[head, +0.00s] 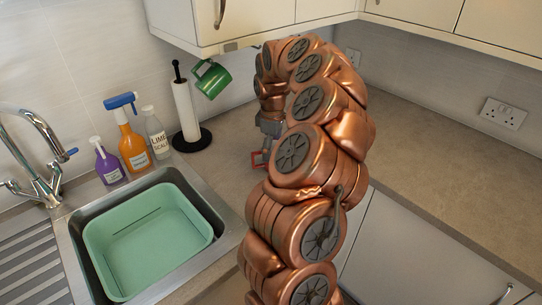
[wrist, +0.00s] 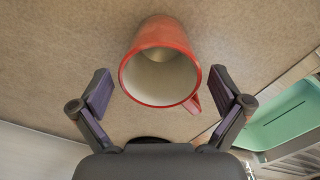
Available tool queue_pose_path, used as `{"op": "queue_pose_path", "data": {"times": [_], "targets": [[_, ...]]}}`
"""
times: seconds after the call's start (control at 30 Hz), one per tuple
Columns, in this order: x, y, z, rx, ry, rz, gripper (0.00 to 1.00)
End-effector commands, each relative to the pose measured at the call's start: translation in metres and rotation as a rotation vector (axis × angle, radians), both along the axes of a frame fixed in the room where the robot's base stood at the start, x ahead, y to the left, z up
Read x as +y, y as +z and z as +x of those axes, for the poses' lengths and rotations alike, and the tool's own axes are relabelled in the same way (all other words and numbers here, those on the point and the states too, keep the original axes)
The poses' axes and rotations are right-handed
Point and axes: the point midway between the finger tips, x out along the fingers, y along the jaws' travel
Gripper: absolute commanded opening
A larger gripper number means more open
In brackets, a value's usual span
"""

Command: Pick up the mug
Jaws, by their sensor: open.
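A red mug (wrist: 160,38) with a pale inside shows in the wrist view, its open mouth facing my camera. Its handle (wrist: 194,103) points to the lower right. My gripper (wrist: 161,88) is open, with one finger to each side of the mug and visible gaps between. The fingers are not touching it. A green mug (head: 212,79) hangs tilted near the paper towel holder in the head view.
A sink with a green basin (head: 150,240) is at the left. A paper towel holder (head: 185,112), an orange spray bottle (head: 132,145), a purple bottle (head: 108,163) and a clear bottle (head: 156,135) stand behind it. The counter (head: 430,160) at right is clear. Wall cabinets (head: 270,18) overhang the back.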

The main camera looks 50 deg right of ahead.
Motion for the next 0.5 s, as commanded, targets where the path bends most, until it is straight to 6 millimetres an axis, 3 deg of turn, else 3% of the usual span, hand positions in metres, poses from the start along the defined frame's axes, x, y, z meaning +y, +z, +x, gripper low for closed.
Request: {"op": "queue_pose_path", "data": {"times": [0.3, 0.5], "targets": [[0.0000, -0.0103, 0.0003, -0.002, 0.002, -0.001, 1.00], [0.0001, -0.0103, 0.0003, 0.000, 0.002, -0.001, 0.80]]}}
